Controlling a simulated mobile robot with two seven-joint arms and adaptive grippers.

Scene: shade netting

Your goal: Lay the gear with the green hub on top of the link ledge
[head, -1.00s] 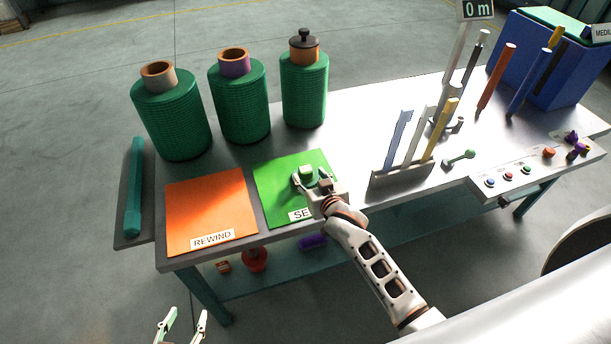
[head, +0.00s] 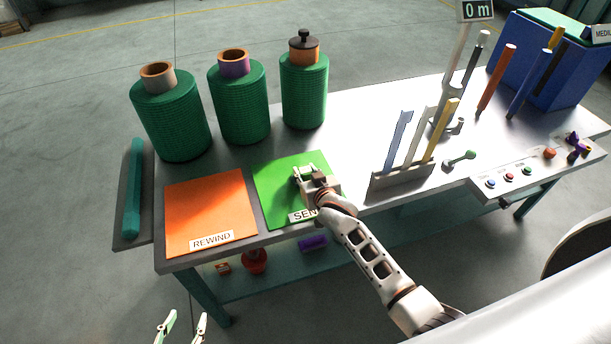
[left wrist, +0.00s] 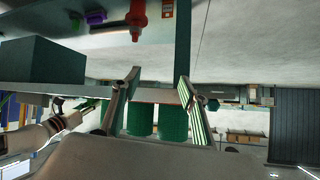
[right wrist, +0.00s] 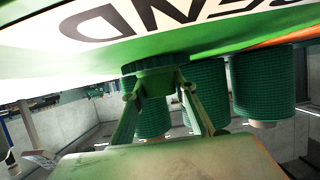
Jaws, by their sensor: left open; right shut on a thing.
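My right gripper (head: 305,174) is low over the green SEND mat (head: 272,184). In the right wrist view its fingers (right wrist: 160,92) are shut on the green hub (right wrist: 153,82) of a gear, whose dark green disc (right wrist: 150,63) shows close against or just off the mat. In the head view the gripper mostly hides the gear. My left gripper (head: 181,326) is open and empty, low in front of the table; it also shows in the left wrist view (left wrist: 157,85).
An orange REWIND mat (head: 208,212) lies left of the green one. Several green net rolls (head: 240,105) stand behind. A rack (head: 402,180) with upright sticks and a button panel (head: 508,175) are to the right. Some table surface is clear between mat and rack.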

